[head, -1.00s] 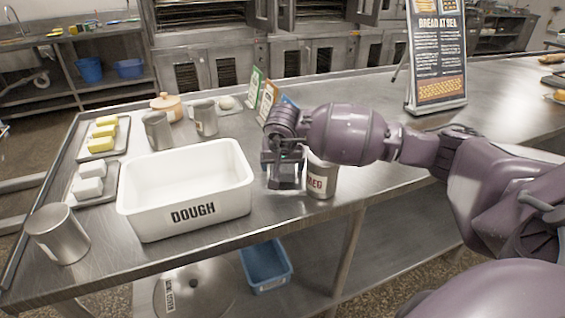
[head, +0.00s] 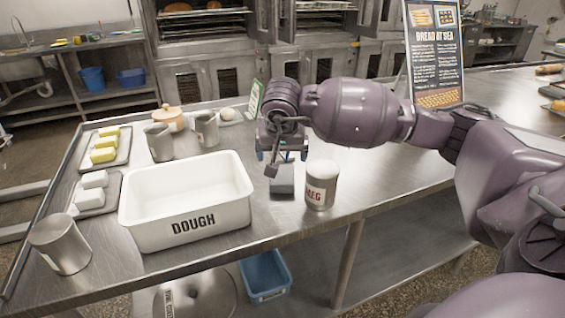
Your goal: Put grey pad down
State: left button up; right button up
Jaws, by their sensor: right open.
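The grey pad (head: 283,186) lies on the steel table between the white DOUGH tub (head: 185,232) and a metal tin with a red-lettered label (head: 320,186). My right gripper (head: 282,158) is open, just above and behind the pad in the head view. A small gap shows between most of the gripper and the pad, though a dark part of the gripper overlaps the pad's far left edge. My left gripper is not in view.
A tin (head: 60,243) is near the front left corner. A sign (head: 434,60) stands at the back right. Free table lies right of the labelled tin.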

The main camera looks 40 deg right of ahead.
jog(key=shift+v, duration=1.1)
